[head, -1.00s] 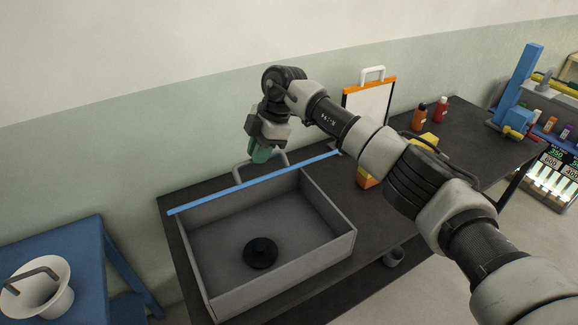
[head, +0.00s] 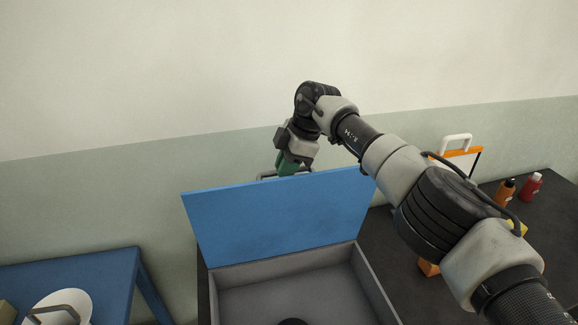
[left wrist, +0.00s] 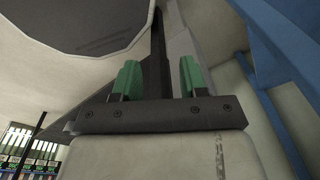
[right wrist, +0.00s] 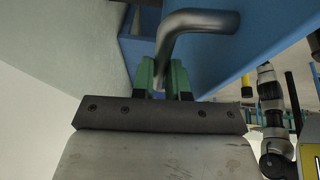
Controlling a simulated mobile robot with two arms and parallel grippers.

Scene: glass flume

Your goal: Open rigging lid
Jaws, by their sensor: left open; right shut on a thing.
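The blue rigging lid (head: 282,218) stands tilted up at the back edge of the grey box (head: 300,293), its broad face toward the head camera. Its metal handle (right wrist: 190,22) is on the lid's far side and shows in the right wrist view. My right gripper (head: 288,168) is at the lid's top edge; its green fingers (right wrist: 162,78) are shut on the handle. My left gripper (left wrist: 158,78) shows only in the left wrist view, open, with nothing between its green fingers.
A blue table (head: 95,268) with a white bowl-like thing (head: 62,304) stands at the left. An orange bottle (head: 506,189), a red bottle (head: 531,186) and an orange-edged board (head: 464,158) are on the dark bench (head: 548,230) at the right. The wall is behind the lid.

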